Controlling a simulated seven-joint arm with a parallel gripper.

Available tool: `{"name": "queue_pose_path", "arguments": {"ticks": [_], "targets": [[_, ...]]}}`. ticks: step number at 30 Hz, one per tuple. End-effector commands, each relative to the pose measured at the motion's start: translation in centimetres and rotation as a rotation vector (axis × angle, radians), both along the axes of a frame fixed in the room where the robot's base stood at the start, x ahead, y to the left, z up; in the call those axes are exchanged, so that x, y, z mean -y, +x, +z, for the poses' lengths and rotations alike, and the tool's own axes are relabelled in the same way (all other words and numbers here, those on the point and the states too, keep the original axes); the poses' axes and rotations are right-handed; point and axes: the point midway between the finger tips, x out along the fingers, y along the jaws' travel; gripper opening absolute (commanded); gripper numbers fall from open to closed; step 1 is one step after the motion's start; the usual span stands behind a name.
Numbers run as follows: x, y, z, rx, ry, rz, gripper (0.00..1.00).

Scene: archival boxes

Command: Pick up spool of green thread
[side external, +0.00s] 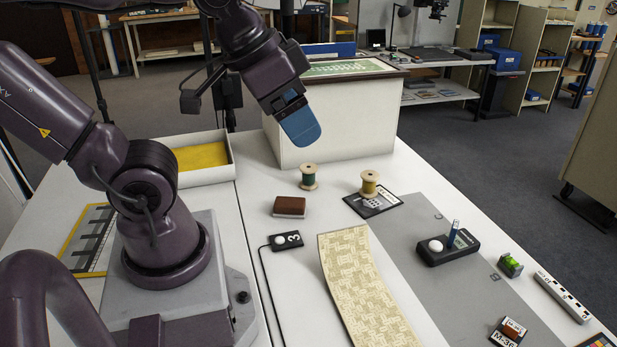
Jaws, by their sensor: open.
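The spool of green thread (308,177) stands upright on the white table, with wooden flanges at top and bottom.
A brown block (290,206) lies just left of and nearer than the green spool. A patterned strip (362,285) and a small black device marked 3 (286,240) are nearer. A white box (330,120) stands behind. A yellow-lined tray (203,157) is left.

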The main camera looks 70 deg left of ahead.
Motion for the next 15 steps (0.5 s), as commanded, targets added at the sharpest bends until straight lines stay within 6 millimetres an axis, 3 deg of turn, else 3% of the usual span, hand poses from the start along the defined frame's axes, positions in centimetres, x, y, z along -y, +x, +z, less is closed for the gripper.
{"name": "queue_pose_path", "arguments": {"ticks": [5, 9, 15], "targets": [[-1.0, 3.1, -1.9, 0.005, 0.030, -0.081, 0.77], [-3.0, 7.2, -5.3, 0.028, 0.113, -0.190, 0.77], [-7.2, 11.2, -11.4, 0.035, 0.319, -0.337, 0.77]]}}
